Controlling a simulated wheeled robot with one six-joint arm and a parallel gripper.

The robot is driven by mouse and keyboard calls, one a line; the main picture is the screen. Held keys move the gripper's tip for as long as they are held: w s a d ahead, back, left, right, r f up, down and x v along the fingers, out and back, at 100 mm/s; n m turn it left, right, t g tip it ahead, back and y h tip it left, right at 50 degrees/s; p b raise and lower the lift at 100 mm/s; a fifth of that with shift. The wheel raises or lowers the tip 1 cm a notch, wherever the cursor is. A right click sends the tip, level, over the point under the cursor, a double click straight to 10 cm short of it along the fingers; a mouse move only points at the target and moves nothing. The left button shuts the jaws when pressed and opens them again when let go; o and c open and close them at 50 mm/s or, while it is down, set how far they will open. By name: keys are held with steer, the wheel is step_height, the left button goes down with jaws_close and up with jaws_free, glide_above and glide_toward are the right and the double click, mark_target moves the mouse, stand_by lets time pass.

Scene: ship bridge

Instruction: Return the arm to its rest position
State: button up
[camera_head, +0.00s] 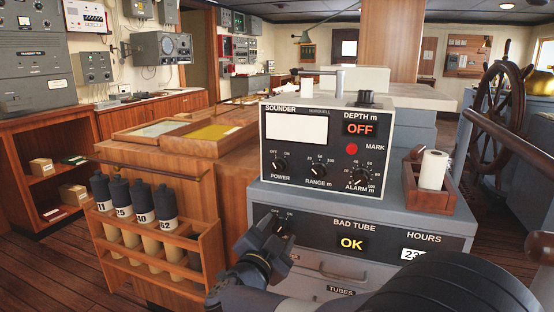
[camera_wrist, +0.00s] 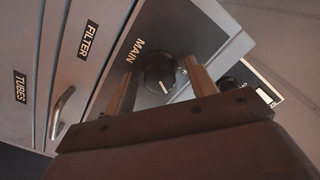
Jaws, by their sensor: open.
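My gripper (camera_head: 274,240) is in front of the left end of the grey cabinet's dark upper panel (camera_head: 340,228). Its arm comes in from the lower right. In the wrist view my gripper (camera_wrist: 161,82) is open, with one finger to either side of a black knob (camera_wrist: 158,70) with a white pointer line, labelled MAIN. A gap shows between the knob and each finger. How far the fingertips reach along the knob is hard to tell. In the head view the knob (camera_head: 284,223) is partly hidden by my gripper.
A depth sounder (camera_head: 312,163) reading OFF stands on the cabinet, beside a wooden holder (camera_head: 430,195) with a white roll. A wooden rack (camera_head: 155,236) of dark-capped tubes is left of my gripper. Drawer handles (camera_head: 343,275) stick out below the panel. Open floor lies at far left.

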steer(key=n+p, duration=0.2)
steer(key=n, duration=0.2)
steer(key=shift+r, duration=0.1)
steer(key=n+p, duration=0.2)
steer(key=n, duration=0.2)
steer(key=shift+s, duration=0.1)
steer(key=v, duration=0.8)
steer(key=shift+p, duration=0.3)
